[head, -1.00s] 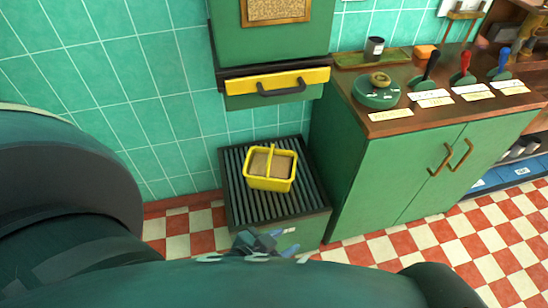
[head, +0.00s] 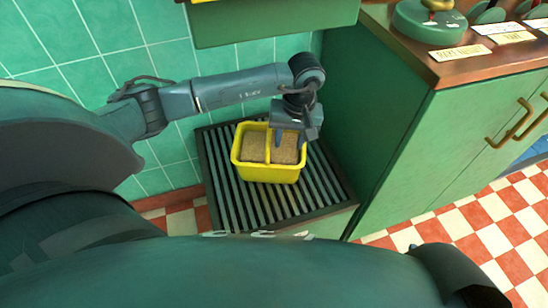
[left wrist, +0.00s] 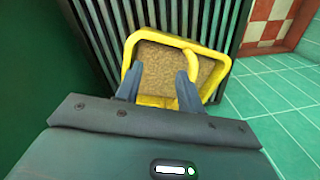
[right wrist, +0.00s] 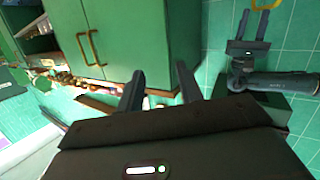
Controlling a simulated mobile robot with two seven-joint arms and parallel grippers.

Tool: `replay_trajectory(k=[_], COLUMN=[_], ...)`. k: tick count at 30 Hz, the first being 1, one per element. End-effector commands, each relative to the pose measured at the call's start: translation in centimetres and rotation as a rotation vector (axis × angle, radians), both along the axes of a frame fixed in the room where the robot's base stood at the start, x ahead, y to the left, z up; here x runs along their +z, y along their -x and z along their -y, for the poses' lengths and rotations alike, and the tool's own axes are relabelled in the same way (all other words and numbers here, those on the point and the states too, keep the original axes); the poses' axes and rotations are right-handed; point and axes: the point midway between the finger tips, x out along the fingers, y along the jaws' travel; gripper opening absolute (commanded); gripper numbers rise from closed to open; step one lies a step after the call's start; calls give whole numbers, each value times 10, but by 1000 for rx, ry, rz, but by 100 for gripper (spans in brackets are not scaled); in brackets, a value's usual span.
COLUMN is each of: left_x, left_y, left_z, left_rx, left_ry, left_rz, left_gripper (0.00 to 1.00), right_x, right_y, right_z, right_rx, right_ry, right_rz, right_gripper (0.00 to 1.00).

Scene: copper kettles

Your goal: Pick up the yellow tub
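The yellow tub (head: 268,173) sits on a dark slatted rack (head: 228,200). It has two compartments with a grainy brown filling and a yellow bar across the middle. My left gripper (head: 289,138) points down over the tub's right part. In the left wrist view the left gripper (left wrist: 158,88) is open, its fingers spread over the tub (left wrist: 150,38), one near the rim and one near the bar. I cannot tell whether they touch it. My right gripper (right wrist: 160,85) is open and empty, away from the tub.
A green cabinet (head: 420,150) with a wooden top stands close on the right of the rack. A green box (head: 270,22) hangs on the tiled wall above. A round green object (head: 425,22) and labels lie on the cabinet top. Checkered floor (head: 490,225) is free in front.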

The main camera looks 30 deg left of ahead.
Motion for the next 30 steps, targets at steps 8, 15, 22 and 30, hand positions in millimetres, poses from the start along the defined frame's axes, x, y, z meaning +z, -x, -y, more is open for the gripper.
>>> replay_trajectory(k=[8,15,22,30], left_x=[6,-21,-50,-53], left_y=[-19,-21,-23,-23], left_z=[-58,-66,-77,-78], left_rx=[-60,-60,-60,-61], left_ry=[-233,-229,-228,-227], left_rz=[19,19,20,22], left_gripper=[38,38,38,38], right_x=[-6,-6,-4,-2], right_y=[0,-1,-2,-2], right_z=[-2,-4,-8,-8], right_rx=[9,19,34,37], right_ry=[-1,-4,-10,-12], right_rz=[42,100,179,192], right_gripper=[36,36,36,36])
